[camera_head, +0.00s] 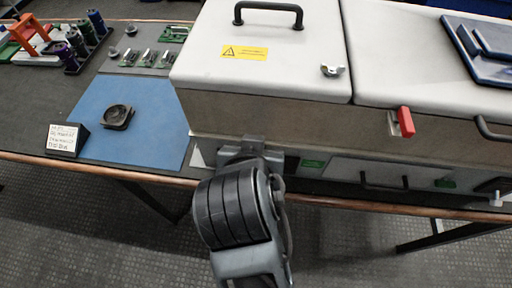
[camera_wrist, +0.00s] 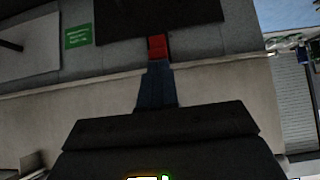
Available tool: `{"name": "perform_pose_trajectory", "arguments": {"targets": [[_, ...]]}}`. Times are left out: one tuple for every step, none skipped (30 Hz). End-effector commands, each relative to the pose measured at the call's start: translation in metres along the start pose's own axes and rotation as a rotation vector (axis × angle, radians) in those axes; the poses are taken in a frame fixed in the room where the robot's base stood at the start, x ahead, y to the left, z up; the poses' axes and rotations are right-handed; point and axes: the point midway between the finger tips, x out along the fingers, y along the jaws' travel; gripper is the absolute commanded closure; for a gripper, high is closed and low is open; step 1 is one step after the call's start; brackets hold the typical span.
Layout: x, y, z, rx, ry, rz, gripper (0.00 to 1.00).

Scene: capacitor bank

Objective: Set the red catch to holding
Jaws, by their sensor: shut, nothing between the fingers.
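A red catch (camera_head: 406,121) hangs on the front of the right-hand white lid in the head view, clear of my gripper. My gripper (camera_head: 253,142) is at the lower front of the left part of the bank. In the wrist view my gripper (camera_wrist: 159,66) is shut, its narrow dark fingers pointing at a small red piece (camera_wrist: 157,47). This red piece lies right at the fingertips; I cannot tell whether they touch. In the head view my gripper and wrist hide that spot. I cannot tell whether both red parts belong to one catch.
A green label (camera_head: 312,163) is right of my gripper. A black handle (camera_head: 385,182) sticks out of the lower front. The left lid carries a black handle (camera_head: 268,14) and a wing nut (camera_head: 332,70). A blue mat (camera_head: 130,95) with a dark dish (camera_head: 117,116) lies left.

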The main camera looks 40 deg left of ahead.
Motion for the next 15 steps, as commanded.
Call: {"name": "perform_pose_trajectory", "arguments": {"targets": [[0.0, 0.0, 0.0, 0.0, 0.0, 0.0, 1.0], [0.0, 0.0, 0.0, 0.0, 0.0, 0.0, 1.0], [0.0, 0.0, 0.0, 0.0, 0.0, 0.0, 1.0], [0.0, 0.0, 0.0, 0.0, 0.0, 0.0, 1.0], [0.0, 0.0, 0.0, 0.0, 0.0, 0.0, 1.0], [0.0, 0.0, 0.0, 0.0, 0.0, 0.0, 1.0], [0.001, 0.0, 0.001, 0.0, -0.001, 0.0, 1.0], [0.002, 0.0, 0.002, 0.0, -0.001, 0.001, 1.0], [0.004, 0.001, 0.005, 0.0, -0.003, 0.002, 1.0], [0.007, 0.001, 0.008, 0.0, -0.004, 0.002, 1.0], [0.01, 0.001, 0.011, 0.0, -0.004, 0.002, 1.0], [0.014, 0.001, 0.014, 0.0, -0.004, 0.002, 1.0], [0.016, 0.001, 0.017, -0.001, -0.004, 0.002, 1.0], [0.018, 0.001, 0.018, 0.0, -0.004, 0.002, 1.0], [0.018, 0.0, 0.018, 0.0, -0.002, 0.001, 1.0]]}}
